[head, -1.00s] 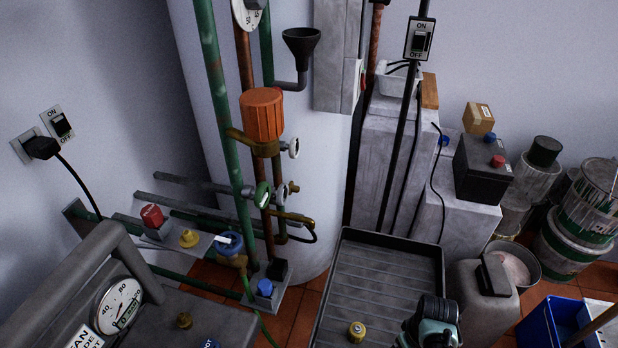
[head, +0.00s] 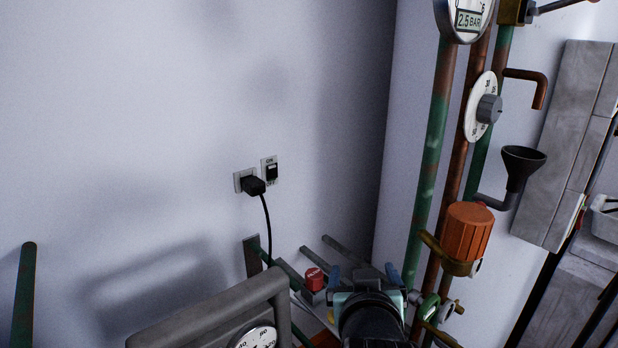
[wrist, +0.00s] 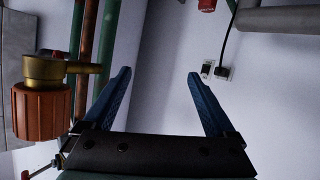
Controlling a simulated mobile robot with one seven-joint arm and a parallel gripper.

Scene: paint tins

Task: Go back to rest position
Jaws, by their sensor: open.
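My gripper (head: 363,275) is at the bottom of the head view, right of centre. Its blue fingers are spread apart. In the wrist view my gripper (wrist: 158,80) is open, with only pale wall between its fingers. In the head view it is left of the orange valve cap (head: 467,231) and beside a red knob (head: 315,278). The orange cap also shows at the left of the wrist view (wrist: 40,110). Part of my arm hides the lower pipework.
Green and copper pipes (head: 433,150) with a white dial (head: 481,106) rise at the right. A black funnel (head: 523,165) sticks out beside them. A plug (head: 253,186) sits in the wall socket with a hanging cable. A grey machine handle (head: 210,315) stands at the lower left.

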